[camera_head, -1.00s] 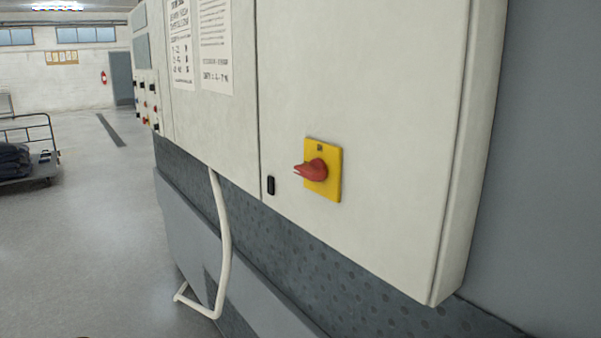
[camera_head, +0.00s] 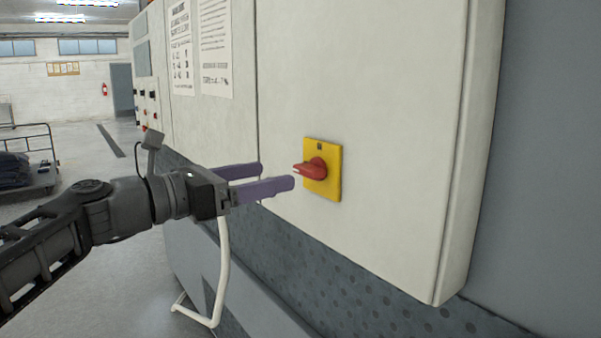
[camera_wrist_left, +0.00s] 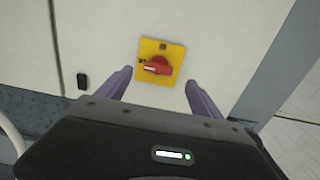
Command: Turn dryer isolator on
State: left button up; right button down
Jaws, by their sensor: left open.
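The dryer isolator is a red rotary knob (camera_head: 313,168) on a yellow plate (camera_head: 323,186), fixed to the front of a cream cabinet. The knob's handle lies roughly level and points left in the head view. In the left wrist view the knob (camera_wrist_left: 157,65) sits beyond and between the two fingers. My left gripper (camera_head: 278,176) is open, its purple fingers spread, just left of the knob and apart from it. It also shows in the left wrist view (camera_wrist_left: 160,80) with nothing between the fingers. My right gripper is out of view.
The cream cabinet (camera_head: 385,90) fills the middle, with a small black latch (camera_wrist_left: 82,81) left of the isolator. A white bent pipe (camera_head: 222,270) runs below. A control panel (camera_head: 147,100) and a trolley (camera_head: 30,165) stand farther left. Open floor lies at left.

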aim_at(302, 170)
pick_arm(q)
jog(key=shift+w+d, duration=0.15)
jog(key=p+x, duration=0.1)
jog(key=x, duration=0.6)
jog(key=shift+w+d+f+p, duration=0.1)
jog(key=shift+w+d+p, duration=0.1)
jog(key=shift+p, duration=0.15)
jog(key=c, duration=1.4)
